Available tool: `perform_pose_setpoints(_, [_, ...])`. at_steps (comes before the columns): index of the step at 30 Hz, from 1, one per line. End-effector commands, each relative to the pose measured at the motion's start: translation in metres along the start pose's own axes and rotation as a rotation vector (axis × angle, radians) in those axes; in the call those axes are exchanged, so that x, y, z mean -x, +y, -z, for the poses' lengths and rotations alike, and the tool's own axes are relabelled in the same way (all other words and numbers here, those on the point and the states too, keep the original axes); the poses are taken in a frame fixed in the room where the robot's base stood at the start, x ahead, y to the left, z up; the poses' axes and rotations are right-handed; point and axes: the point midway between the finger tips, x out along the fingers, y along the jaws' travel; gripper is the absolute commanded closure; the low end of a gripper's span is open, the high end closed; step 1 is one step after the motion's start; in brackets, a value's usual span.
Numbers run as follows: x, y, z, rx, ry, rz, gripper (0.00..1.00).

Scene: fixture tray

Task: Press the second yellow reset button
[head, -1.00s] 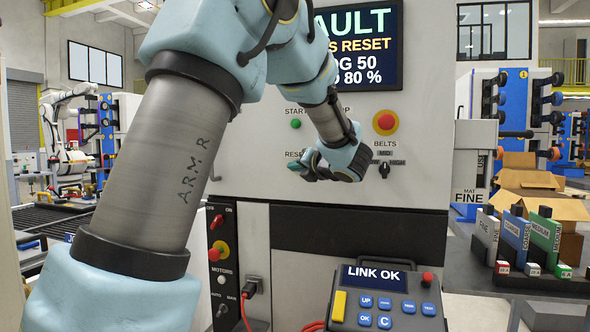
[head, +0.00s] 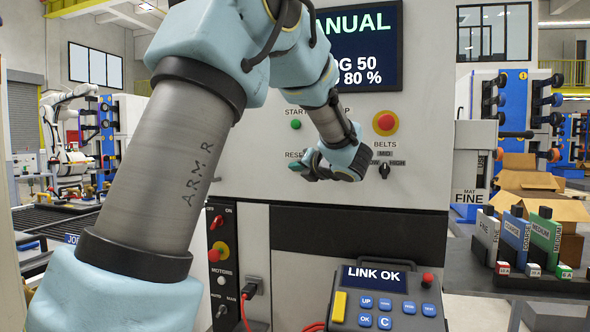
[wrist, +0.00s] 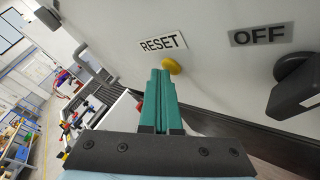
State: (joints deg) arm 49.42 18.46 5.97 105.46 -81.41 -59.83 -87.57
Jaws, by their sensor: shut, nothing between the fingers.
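The panel (head: 250,165) has a label reading RESET, partly covered by my arm in the head view. In the wrist view, the yellow reset button (wrist: 172,65) is below the RESET label (wrist: 162,44), partly hidden behind my fingertips. My gripper (wrist: 160,72) has its green fingers shut together, with nothing between them. Its tips are right at the button; I cannot tell whether they touch. In the head view my gripper (head: 297,166) is at the panel's RESET spot and hides the button. The screen (head: 355,45) shows MANUAL, partly covered by my arm.
A green start button (head: 296,124), a red stop button (head: 385,122) on yellow and a black belts knob (head: 385,171) are near my gripper. A pendant (head: 388,300) reading LINK OK is below. In the wrist view, a dark knob (wrist: 298,88) under OFF is at right.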

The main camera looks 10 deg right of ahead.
Motion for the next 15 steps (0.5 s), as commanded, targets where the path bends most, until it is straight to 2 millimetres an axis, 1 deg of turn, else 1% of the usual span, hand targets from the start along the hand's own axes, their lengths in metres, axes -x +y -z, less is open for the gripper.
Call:
perform_pose_setpoints(8, [-0.0002, 0.0000, -0.0005, 0.000, -0.001, 0.000, 1.00])
perform_pose_setpoints(15, [0.0044, 0.0026, 0.0042, 0.002, -0.001, 0.000, 1.00])
